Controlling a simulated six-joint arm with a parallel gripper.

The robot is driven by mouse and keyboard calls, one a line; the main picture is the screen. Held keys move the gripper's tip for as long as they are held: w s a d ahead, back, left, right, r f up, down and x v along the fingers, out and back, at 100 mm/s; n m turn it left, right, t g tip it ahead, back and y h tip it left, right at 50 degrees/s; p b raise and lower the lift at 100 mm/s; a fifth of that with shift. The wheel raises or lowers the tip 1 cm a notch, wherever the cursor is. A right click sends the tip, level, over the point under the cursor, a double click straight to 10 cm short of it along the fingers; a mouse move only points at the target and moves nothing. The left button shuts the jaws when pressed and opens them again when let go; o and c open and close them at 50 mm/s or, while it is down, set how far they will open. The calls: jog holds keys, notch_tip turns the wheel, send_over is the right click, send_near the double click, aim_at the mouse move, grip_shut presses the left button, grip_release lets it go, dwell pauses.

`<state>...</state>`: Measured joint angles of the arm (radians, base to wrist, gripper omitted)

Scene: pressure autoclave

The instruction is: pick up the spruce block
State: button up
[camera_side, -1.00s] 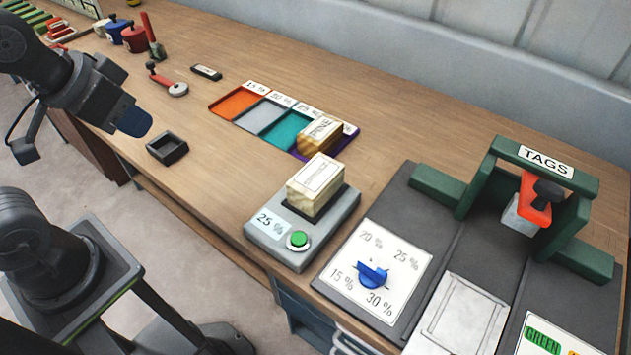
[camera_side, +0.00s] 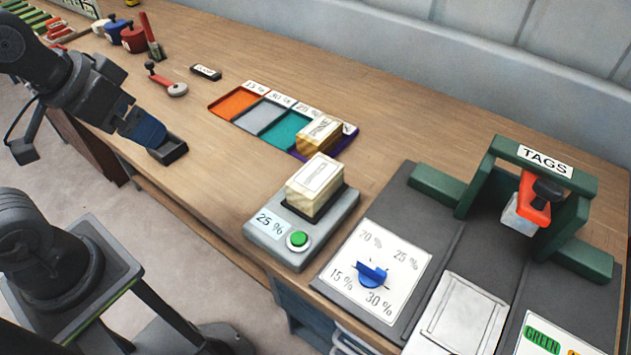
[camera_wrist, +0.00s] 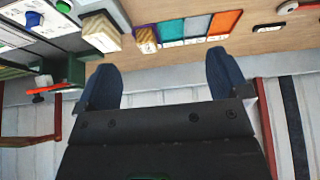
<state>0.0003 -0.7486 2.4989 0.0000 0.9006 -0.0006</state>
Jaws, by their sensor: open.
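A pale wooden block (camera_side: 316,183) stands on the grey meter (camera_side: 257,240), which shows "25 %"; no wood name is readable on it. It also shows in the wrist view (camera_wrist: 101,33). A second wooden block (camera_side: 320,133), whose label appears to read "PINE", sits on the purple tray section (camera_side: 347,144) and also shows in the wrist view (camera_wrist: 146,40).
Orange (camera_side: 235,102), grey and teal tray sections lie left of the purple one. A blue dial (camera_side: 372,274) and a green "TAGS" frame (camera_side: 545,163) with a red-handled tool stand at the right. Open bench lies between my gripper and the meter.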

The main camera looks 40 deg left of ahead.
jog(key=g, duration=0.6)
send_over(316, 174)
notch_tip(316, 174, down, 4)
jog(key=f, duration=0.8)
jog(key=shift+w+a, duration=0.15)
jog(key=shift+w, duration=0.1)
jog(key=shift+s+f, duration=0.15)
jog(key=shift+f, duration=1.2)
jog(key=shift+s+f, duration=0.15)
jog(key=shift+f, duration=1.15)
jog(key=shift+c, duration=0.3)
jog(key=c, duration=1.1)
